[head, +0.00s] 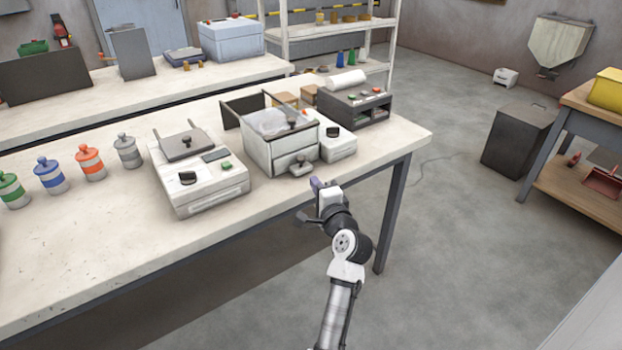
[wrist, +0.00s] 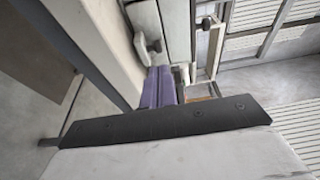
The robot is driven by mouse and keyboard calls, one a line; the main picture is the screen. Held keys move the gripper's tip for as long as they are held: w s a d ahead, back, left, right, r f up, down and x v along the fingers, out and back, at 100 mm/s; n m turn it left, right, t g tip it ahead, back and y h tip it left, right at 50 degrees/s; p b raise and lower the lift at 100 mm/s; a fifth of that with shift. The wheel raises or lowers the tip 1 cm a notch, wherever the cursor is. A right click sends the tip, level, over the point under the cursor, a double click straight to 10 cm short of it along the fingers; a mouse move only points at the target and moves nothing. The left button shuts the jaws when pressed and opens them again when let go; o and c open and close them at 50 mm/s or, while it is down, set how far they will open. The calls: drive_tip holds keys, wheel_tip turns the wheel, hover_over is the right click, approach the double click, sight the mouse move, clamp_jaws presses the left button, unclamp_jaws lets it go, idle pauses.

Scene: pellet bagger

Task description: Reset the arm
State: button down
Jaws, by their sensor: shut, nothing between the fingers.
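My arm reaches up from the bottom of the head view. My gripper (head: 317,184) is at the front edge of the workbench (head: 230,240), just in front of the white box unit (head: 270,155) and its small drawer knob (head: 302,161). In the wrist view my gripper's purple fingers (wrist: 161,88) are together with nothing held. They appear apart from the drawer knob, though the exact gap is hard to tell.
A white scale-like machine (head: 203,190) stands left of the box unit. Several lidded jars (head: 90,162) stand farther left. A grey organizer (head: 355,112) is behind on the right. The floor (head: 440,240) right of the workbench is open, up to a dark bin (head: 517,140).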

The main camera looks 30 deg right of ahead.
drive_tip(key=shift+s+a+b, duration=0.15)
drive_tip(key=shift+s+a, duration=0.05)
drive_tip(key=shift+s, duration=0.7)
drive_tip(key=shift+s+a+b, duration=0.15)
drive_tip(key=shift+s, duration=0.75)
drive_tip(key=shift+s+a+b, duration=0.15)
drive_tip(key=shift+s+a, duration=0.05)
drive_tip(key=shift+s, duration=0.7)
